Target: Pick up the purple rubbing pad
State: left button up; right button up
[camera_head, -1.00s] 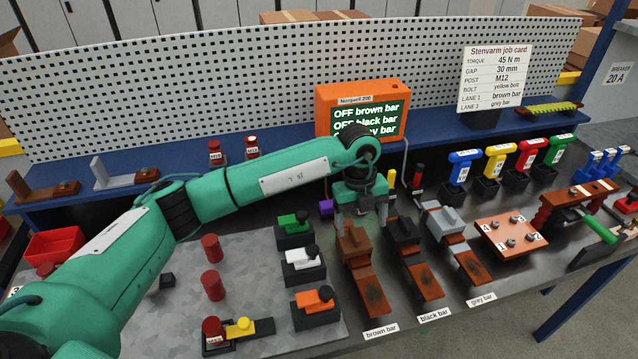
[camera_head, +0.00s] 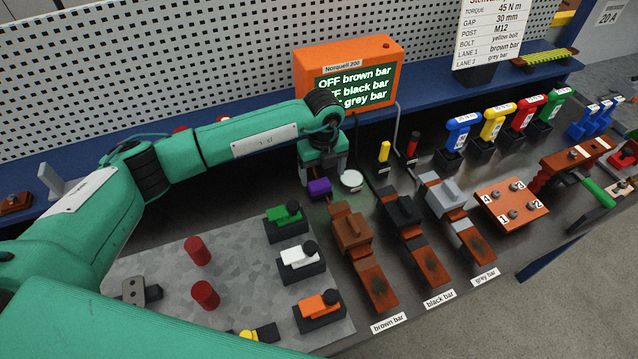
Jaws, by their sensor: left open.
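The purple rubbing pad (camera_head: 319,187) is a small purple block on the dark bench top, left of a round pale disc and behind the green-topped block. My left gripper (camera_head: 323,172) points down directly over and behind the pad, close to it. Its jaws are open, and its fingertips are partly hidden, so I cannot tell whether they touch the pad. My right gripper is not in view.
The orange Norquell box (camera_head: 345,75) stands just behind my gripper. The pale disc (camera_head: 351,181) is close on the right. The brown bar (camera_head: 350,228), black bar (camera_head: 403,212) and grey bar (camera_head: 445,195) lie farther right. The green-topped block (camera_head: 284,217) is in front.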

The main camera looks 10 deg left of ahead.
aim_at(320, 183)
pick_arm(q)
jog(key=shift+f, duration=0.5)
jog(key=f+p, duration=0.1)
jog(key=f, duration=0.1)
jog(key=a+f+p, duration=0.1)
jog(key=f+p, duration=0.1)
jog(key=shift+w, duration=0.1)
jog(key=shift+f, duration=0.3)
jog(key=shift+d+f, duration=0.1)
jog(key=shift+f, duration=0.05)
jog(key=c, duration=1.1)
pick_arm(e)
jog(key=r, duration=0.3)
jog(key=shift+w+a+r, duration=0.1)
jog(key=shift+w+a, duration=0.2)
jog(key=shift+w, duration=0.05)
